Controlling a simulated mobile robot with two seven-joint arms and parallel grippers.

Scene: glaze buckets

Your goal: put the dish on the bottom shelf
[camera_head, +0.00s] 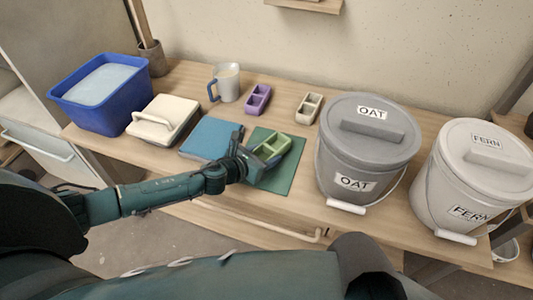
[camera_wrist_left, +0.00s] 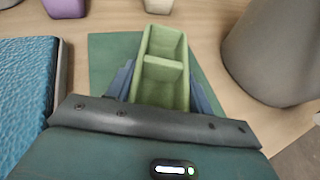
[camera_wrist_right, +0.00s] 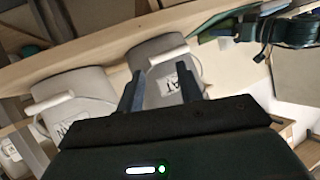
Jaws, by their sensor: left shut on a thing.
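A green dish (camera_head: 272,147) with two compartments is at the green mat (camera_head: 285,178) on the table. My left gripper (camera_head: 262,158) is shut on the green dish. In the left wrist view the dish (camera_wrist_left: 163,85) sits between the two fingers, its divider across the middle. I cannot tell whether the dish touches the mat. A purple dish (camera_head: 258,98) and a beige dish (camera_head: 308,108) stand farther back. My right gripper (camera_wrist_right: 160,92) is open and empty in the right wrist view, in front of the buckets.
A grey OAT bucket (camera_head: 367,140) stands right of the mat, with a pale FERN bucket (camera_head: 470,170) beyond. Left are a blue sponge-like block (camera_head: 208,138), a cream lidded box (camera_head: 160,122), a blue tub (camera_head: 75,110) and a mug (camera_head: 228,82). A wall shelf (camera_head: 308,5) is above.

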